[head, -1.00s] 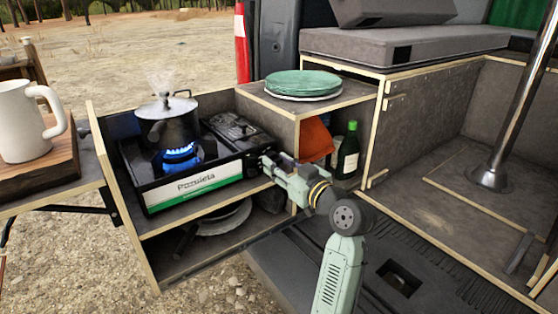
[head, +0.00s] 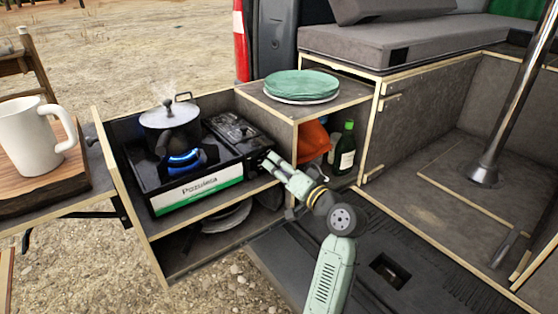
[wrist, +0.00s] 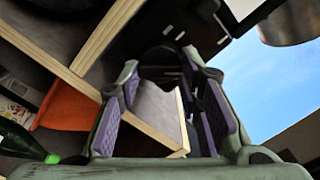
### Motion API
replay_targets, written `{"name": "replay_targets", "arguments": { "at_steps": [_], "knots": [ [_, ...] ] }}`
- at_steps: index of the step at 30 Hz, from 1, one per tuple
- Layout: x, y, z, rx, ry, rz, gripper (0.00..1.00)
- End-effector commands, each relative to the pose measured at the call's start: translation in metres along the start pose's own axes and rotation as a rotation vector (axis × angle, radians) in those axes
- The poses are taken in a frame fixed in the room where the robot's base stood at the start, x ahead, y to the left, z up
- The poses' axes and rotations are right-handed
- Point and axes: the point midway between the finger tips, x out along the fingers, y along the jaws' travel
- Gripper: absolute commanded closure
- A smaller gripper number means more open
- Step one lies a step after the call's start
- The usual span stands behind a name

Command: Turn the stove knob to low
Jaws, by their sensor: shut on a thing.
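The camping stove (head: 197,196), black with a white and green front panel, stands in the pull-out wooden box. A lidded pot (head: 168,116) sits on its burner, steaming, over a small blue flame (head: 187,158). My gripper (head: 267,162) reaches the stove's right front end, where its fingertips hide the knob in the head view. In the wrist view my gripper (wrist: 162,66) has its purple-padded fingers either side of a dark round knob (wrist: 160,57) and is shut on it. The knob's markings cannot be read.
Green plates (head: 301,85) lie on the shelf right of the stove. Below it are an orange item (head: 313,140) and a green bottle (head: 345,148), close to my gripper. A white mug (head: 30,138) stands on a wooden board at the left. The van floor at the right is mostly clear.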

Motion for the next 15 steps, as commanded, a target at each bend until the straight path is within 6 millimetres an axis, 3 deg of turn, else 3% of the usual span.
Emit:
{"name": "replay_targets", "arguments": {
  "at_steps": [15],
  "knots": [
    [-0.0003,0.0011,0.0001,0.151,0.0,0.0,0.96]
  ]
}}
